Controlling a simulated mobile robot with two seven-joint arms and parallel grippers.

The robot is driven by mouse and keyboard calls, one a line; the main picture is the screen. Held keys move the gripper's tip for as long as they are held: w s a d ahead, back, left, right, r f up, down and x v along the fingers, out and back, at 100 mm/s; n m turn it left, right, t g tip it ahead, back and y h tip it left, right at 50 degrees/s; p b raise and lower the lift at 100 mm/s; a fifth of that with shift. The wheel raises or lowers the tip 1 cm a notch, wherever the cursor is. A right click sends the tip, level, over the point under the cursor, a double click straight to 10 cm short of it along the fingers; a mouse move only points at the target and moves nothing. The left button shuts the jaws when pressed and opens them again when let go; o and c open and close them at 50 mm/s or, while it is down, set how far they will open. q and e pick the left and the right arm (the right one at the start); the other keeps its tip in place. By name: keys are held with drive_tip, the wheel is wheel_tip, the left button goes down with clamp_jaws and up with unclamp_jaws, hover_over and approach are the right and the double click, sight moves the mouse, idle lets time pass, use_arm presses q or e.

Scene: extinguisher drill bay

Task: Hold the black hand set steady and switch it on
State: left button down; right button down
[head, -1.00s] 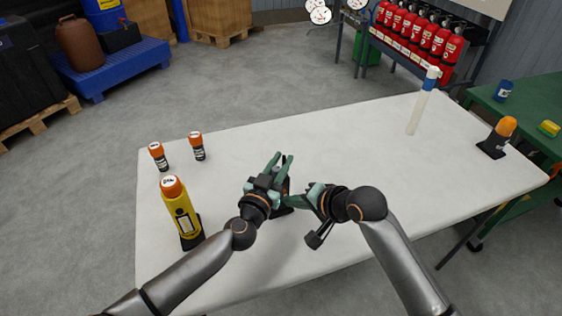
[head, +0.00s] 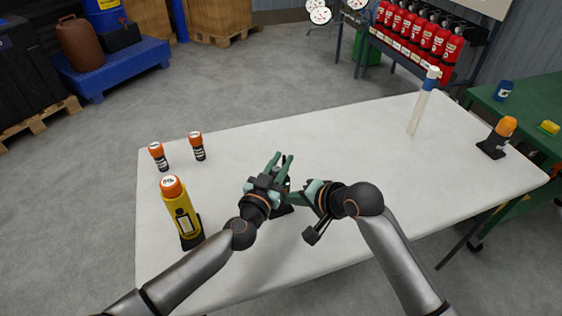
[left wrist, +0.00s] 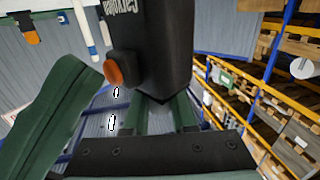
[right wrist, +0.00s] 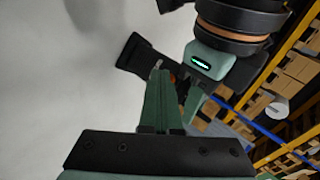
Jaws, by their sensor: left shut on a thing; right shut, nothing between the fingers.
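The black hand set (head: 283,210) is mostly hidden between my grippers in the head view. The left wrist view shows its dark body (left wrist: 160,45) with pale lettering and an orange knob (left wrist: 116,70) on its side. My left gripper (head: 280,165) is shut on the hand set.
A yellow cylinder with orange cap (head: 180,212) and two small orange-capped cylinders (head: 158,156) (head: 197,146) stand left on the white table (head: 340,140). A white-and-blue tube (head: 421,103) and an orange-topped black device (head: 497,138) stand right. The table's far middle is clear.

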drive_tip(key=shift+s, duration=0.1)
drive_tip(key=shift+s+d, duration=0.2)
drive_tip(key=shift+s, duration=0.1)
use_arm(q)
drive_tip(key=c, duration=0.6)
unclamp_jaws()
drive_tip(key=shift+c, duration=0.2)
use_arm(e)
drive_tip(key=s+d, duration=0.2)
drive_tip(key=s, duration=0.3)
drive_tip(key=shift+s, duration=0.3)
drive_tip(key=shift+d, duration=0.1)
use_arm(q)
drive_tip(key=v, duration=1.2)
